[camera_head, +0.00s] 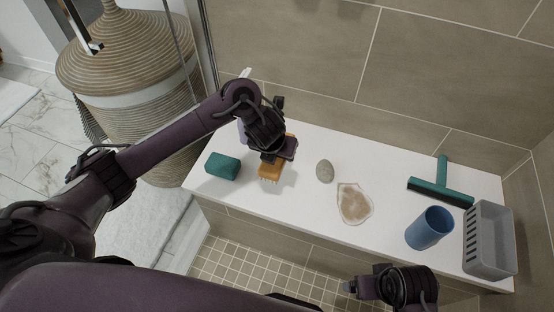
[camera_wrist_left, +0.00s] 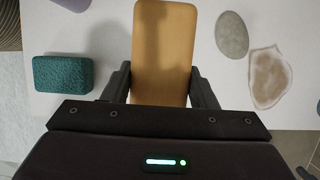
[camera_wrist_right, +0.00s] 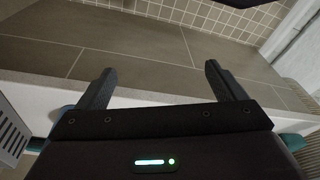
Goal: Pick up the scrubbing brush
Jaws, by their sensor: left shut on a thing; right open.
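The scrubbing brush (camera_head: 270,171) has an orange-brown wooden back and pale bristles pointing down. It is at the left part of the white bench (camera_head: 300,205). My left gripper (camera_head: 274,156) is above it, shut on it. In the left wrist view the brush's wooden back (camera_wrist_left: 164,50) lies between the two fingers (camera_wrist_left: 162,88). I cannot tell whether the bristles touch the bench. My right gripper (camera_head: 350,287) is open and empty in front of the bench; its spread fingers show in the right wrist view (camera_wrist_right: 158,88).
On the bench are a teal sponge (camera_head: 223,166) left of the brush, a grey stone (camera_head: 325,171), a brownish patch or dish (camera_head: 354,204), a teal squeegee (camera_head: 441,187), a blue cup (camera_head: 429,229) and a grey basket (camera_head: 489,241). A wicker basket (camera_head: 130,60) stands left. A tiled wall backs the bench.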

